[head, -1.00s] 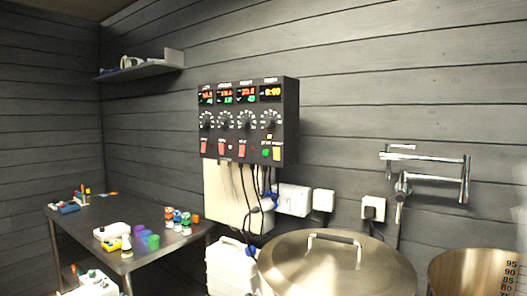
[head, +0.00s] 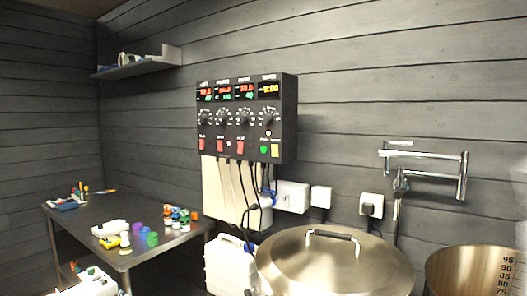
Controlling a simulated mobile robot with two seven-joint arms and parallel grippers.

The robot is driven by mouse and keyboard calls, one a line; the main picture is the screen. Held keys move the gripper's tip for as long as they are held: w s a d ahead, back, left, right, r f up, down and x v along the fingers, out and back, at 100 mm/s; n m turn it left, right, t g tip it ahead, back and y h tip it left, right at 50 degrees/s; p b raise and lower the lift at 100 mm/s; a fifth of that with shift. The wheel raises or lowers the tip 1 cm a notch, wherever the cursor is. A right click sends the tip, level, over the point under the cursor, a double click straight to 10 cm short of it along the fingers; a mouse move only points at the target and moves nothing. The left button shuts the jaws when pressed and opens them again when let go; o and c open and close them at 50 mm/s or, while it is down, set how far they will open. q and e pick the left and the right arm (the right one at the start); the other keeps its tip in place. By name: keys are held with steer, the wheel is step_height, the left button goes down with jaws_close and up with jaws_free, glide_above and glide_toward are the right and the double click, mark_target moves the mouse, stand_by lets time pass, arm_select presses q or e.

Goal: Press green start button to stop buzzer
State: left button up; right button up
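The green start button (head: 264,149) sits at the lower right of the black control box (head: 288,120) on the wall. The box has lit red, green and yellow displays (head: 237,91), a row of dials and several red switches (head: 220,145). Neither of my grippers is in view, and nothing touches the button.
A large lidded steel pot (head: 330,262) stands below and right of the box. An open steel pot (head: 475,270) is at the right edge under a folding tap (head: 425,165). A metal table (head: 85,225) with small items stands at left. Cables hang under the box.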

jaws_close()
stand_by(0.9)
